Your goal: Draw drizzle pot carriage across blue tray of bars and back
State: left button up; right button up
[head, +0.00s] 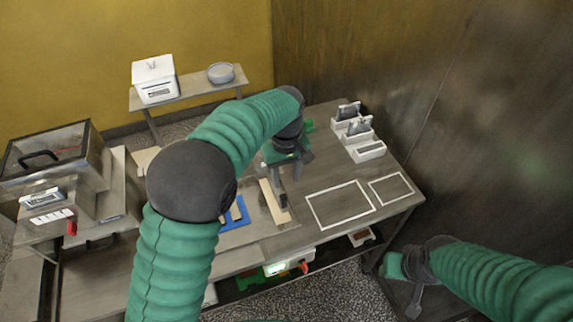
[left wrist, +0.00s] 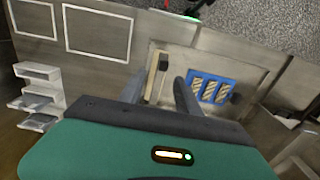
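The blue tray (head: 236,226) lies on the bench, partly hidden behind my left arm. In the left wrist view the blue tray (left wrist: 228,97) shows whole, with several tan striped bars in it. Beside it is a pale bar (head: 269,196) with a dark upright block (head: 283,200), perhaps the pot carriage; I cannot make out a pot. They also show in the left wrist view as the pale bar (left wrist: 151,76) and dark block (left wrist: 163,62). My left gripper (head: 288,176) is open above the bar, its fingers apart and empty. My right gripper (head: 412,302) hangs low at right, its fingers unclear.
Two white-outlined rectangles (head: 341,205) (head: 391,188) mark clear bench at right. White holders (head: 359,133) stand behind them. A glass-sided box (head: 52,156) and a labelled unit (head: 42,199) are at left. A back shelf (head: 191,86) bears a white box (head: 154,79) and a round dish (head: 221,72).

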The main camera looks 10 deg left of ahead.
pick_arm(q)
notch_tip(320, 180, up, 7)
jog(key=shift+f, duration=0.15)
pick_arm(e)
jog(key=shift+a+f, duration=0.1)
jog(key=shift+f, duration=0.2)
pick_arm(q)
jog(key=shift+a+f, duration=0.1)
jog(key=s+a+f+m+t+b, duration=0.1)
jog(key=s+a+f+m+b, duration=0.1)
jog(key=s+f, duration=0.5)
jog(key=s+a+f+m+t+b, duration=0.1)
jog(key=s+a+f+m+b, duration=0.1)
jog(key=s+a+f+m, duration=0.2)
jog(key=s+a+f, duration=0.3)
jog(key=s+f, duration=0.1)
jog(key=s, duration=0.4)
jog(key=shift+s+a+f+t, duration=0.2)
jog(key=shift+a+t, duration=0.1)
pick_arm(e)
jog(key=x, duration=0.3)
jog(key=shift+s+f, duration=0.3)
jog(key=shift+f, duration=0.15)
pick_arm(q)
jog(key=shift+s+a, duration=0.1)
jog(key=shift+a, duration=0.1)
pick_arm(e)
jog(key=shift+s, duration=0.15)
pick_arm(q)
jog(key=shift+d, duration=0.1)
